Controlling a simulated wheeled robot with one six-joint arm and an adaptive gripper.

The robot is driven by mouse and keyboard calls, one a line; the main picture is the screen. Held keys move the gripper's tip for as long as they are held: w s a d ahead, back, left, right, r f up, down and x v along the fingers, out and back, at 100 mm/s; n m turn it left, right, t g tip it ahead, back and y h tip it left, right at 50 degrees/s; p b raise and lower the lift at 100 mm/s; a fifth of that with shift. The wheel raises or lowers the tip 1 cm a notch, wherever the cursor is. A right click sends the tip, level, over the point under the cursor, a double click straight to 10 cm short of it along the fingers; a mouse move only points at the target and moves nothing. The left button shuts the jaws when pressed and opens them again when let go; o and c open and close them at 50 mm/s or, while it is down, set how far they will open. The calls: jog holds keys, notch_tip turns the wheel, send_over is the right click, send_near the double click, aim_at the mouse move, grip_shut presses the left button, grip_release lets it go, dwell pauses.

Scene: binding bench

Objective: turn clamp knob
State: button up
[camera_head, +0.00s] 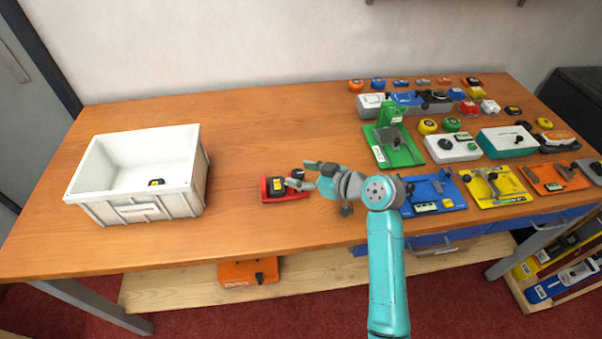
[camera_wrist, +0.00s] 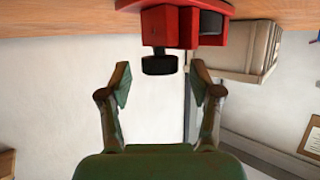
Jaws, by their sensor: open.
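A red clamp (camera_head: 266,190) with black parts stands on the wooden bench, right of the white crate. In the wrist view the red clamp (camera_wrist: 185,28) hangs from the top edge of the picture, with its dark round knob (camera_wrist: 159,64) pointing toward my gripper. My gripper (camera_head: 301,174) is at the clamp's right side, over the bench. In the wrist view my gripper (camera_wrist: 161,80) is open, with one finger on each side of the knob and a visible gap to both. Nothing is held. In the head view the fingers partly hide the knob.
A white crate (camera_head: 140,210) at the left holds a small black-and-yellow item (camera_head: 156,182). Green, blue and yellow fixtures and several small boxes crowd the bench's right side. The bench (camera_head: 240,130) is clear behind the clamp.

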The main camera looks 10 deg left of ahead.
jog(key=shift+w+a+f, duration=0.15)
jog(key=shift+a, duration=0.1)
jog(key=c, duration=1.1)
jog(key=shift+c, duration=0.3)
jog(key=shift+m+t, duration=0.3)
